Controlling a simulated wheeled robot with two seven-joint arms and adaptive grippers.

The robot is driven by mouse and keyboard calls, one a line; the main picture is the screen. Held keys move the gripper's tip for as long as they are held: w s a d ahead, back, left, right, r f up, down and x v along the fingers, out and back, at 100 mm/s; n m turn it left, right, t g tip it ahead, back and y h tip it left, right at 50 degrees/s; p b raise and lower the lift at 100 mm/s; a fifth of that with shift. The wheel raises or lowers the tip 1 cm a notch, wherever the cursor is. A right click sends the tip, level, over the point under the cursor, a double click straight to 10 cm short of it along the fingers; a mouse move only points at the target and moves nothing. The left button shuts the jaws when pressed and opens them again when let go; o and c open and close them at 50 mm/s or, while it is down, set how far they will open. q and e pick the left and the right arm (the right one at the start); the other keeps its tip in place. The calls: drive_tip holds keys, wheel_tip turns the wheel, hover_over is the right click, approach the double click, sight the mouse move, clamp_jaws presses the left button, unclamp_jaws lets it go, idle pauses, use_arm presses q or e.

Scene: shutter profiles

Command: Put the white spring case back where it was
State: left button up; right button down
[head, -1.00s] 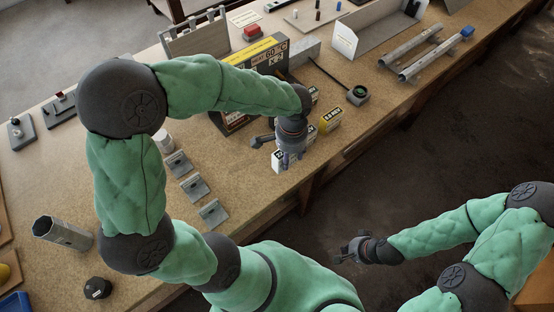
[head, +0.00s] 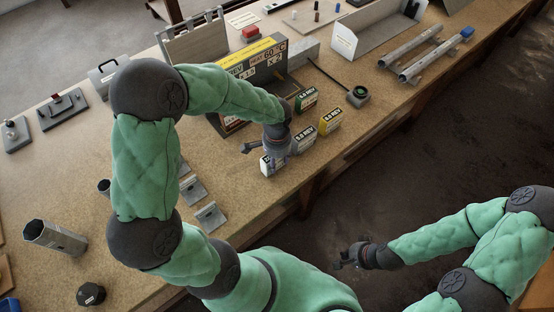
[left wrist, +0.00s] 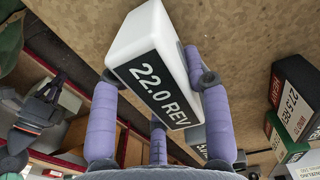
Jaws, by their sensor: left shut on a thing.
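The white spring case (head: 267,166), labelled 22.0 REV, is between the fingers of my left gripper (head: 268,148). In the left wrist view the case (left wrist: 150,55) is tilted in the picture, and the gripper (left wrist: 158,115) is shut on it, one purple finger on each side. It is over the bench near the front edge; I cannot tell whether its base touches the top. My right gripper (head: 350,258) hangs off the bench's front edge with nothing visible in it; its finger opening is too small to judge.
Metal brackets (head: 210,215) lie to the left. The bench top (head: 110,185) has free room at left.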

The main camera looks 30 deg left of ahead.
use_arm(q)
drive_tip(key=o, duration=0.9)
drive_tip(key=shift+f, duration=0.2)
drive_tip(key=o, duration=0.4)
drive_tip(key=shift+o, duration=0.2)
drive_tip(key=shift+r, duration=0.1)
drive_tip(key=shift+r, duration=0.55)
wheel_tip(320, 180, up, 11)
drive_tip(key=p, duration=0.2)
drive_tip(key=shift+r+p, duration=0.1)
drive_tip(key=shift+p, duration=0.3)
